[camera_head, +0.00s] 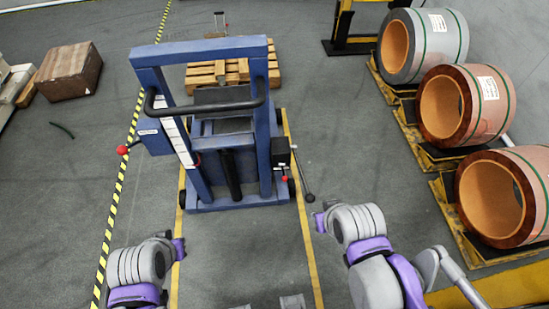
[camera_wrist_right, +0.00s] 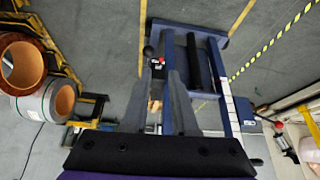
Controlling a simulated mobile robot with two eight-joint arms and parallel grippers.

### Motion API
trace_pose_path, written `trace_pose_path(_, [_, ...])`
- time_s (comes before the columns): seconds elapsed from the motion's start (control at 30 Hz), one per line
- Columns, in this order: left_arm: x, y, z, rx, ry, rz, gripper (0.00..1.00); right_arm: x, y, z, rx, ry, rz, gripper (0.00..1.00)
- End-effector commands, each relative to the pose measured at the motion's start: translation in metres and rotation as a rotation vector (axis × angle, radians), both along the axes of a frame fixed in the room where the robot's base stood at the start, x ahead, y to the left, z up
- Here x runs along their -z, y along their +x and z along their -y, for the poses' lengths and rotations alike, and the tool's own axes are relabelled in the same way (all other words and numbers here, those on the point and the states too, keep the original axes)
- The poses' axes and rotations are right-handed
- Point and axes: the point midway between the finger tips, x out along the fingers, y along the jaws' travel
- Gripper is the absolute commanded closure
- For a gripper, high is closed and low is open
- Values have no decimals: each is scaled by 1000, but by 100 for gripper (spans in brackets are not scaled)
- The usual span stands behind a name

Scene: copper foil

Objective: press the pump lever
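The pump lever is a thin dark rod with a round black knob (camera_head: 309,197) at the right side of the blue lifting machine (camera_head: 201,53). It slants down from the black box (camera_head: 280,152), beside a small red knob (camera_head: 284,179). My right gripper (camera_head: 320,220) is just below and right of the lever's knob, apart from it in the picture. In the right wrist view the right gripper's two grey fingers (camera_wrist_right: 157,88) stand apart and hold nothing; the lever's knob (camera_wrist_right: 148,51) shows beyond their tips. My left gripper (camera_head: 179,248) is low at left; its fingers are unclear.
Several large copper foil coils (camera_head: 475,105) stand on yellow-black supports at right. A wooden pallet (camera_head: 205,75) is behind the machine and a brown box (camera_head: 69,72) at far left. A red-knobbed lever (camera_head: 122,150) sticks out at the machine's left.

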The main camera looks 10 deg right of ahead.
Motion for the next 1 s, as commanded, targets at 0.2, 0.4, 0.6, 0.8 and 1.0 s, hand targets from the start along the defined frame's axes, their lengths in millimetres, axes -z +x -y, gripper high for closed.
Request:
trace_pose_path(0.2, [5, -1, 0, 0, 0, -3, 100, -3, 11, 2, 12, 7, -23, 100])
trace_pose_path(0.4, [19, -5, 0, 0, 0, -10, 100, -7, 50, 12, 49, 32, -97, 100])
trace_pose_path(0.6, [31, -8, 0, 0, 0, -16, 100, -2, 97, 27, 89, 66, -181, 100])
trace_pose_path(0.8, [40, -10, 0, 0, 0, -20, 100, 8, 132, 41, 113, 95, -241, 100])
trace_pose_path(1.0, [43, -11, 0, 0, 0, -21, 100, 14, 147, 48, 124, 108, -267, 100])
